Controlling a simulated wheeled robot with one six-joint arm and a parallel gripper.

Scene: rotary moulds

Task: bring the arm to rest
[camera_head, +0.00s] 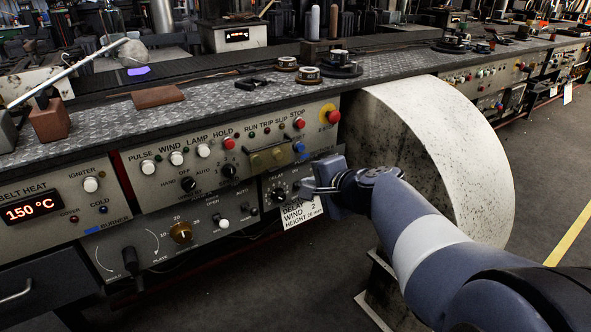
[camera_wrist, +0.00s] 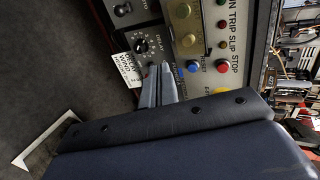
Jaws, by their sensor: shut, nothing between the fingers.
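My arm reaches in from the lower right of the head view, bent at the wrist. My gripper (camera_head: 304,189) points left at the lower right of the control panel (camera_head: 130,165), close to the small black delay dial (camera_head: 279,195). In the wrist view my gripper (camera_wrist: 160,70) has its two grey fingers together, with nothing held. The dial (camera_wrist: 140,46) shows just beyond and left of the fingertips there. I cannot tell whether the fingertips touch the panel. My gripper hides part of the panel's right edge.
A white tag (camera_head: 301,213) hangs below the dial. A large pale drum (camera_head: 470,150) stands right of the panel, close behind my arm. The patterned bench top (camera_head: 215,95) carries round moulds (camera_head: 309,75) and a brown block (camera_head: 158,97). Dark floor (camera_head: 260,290) lies open in front.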

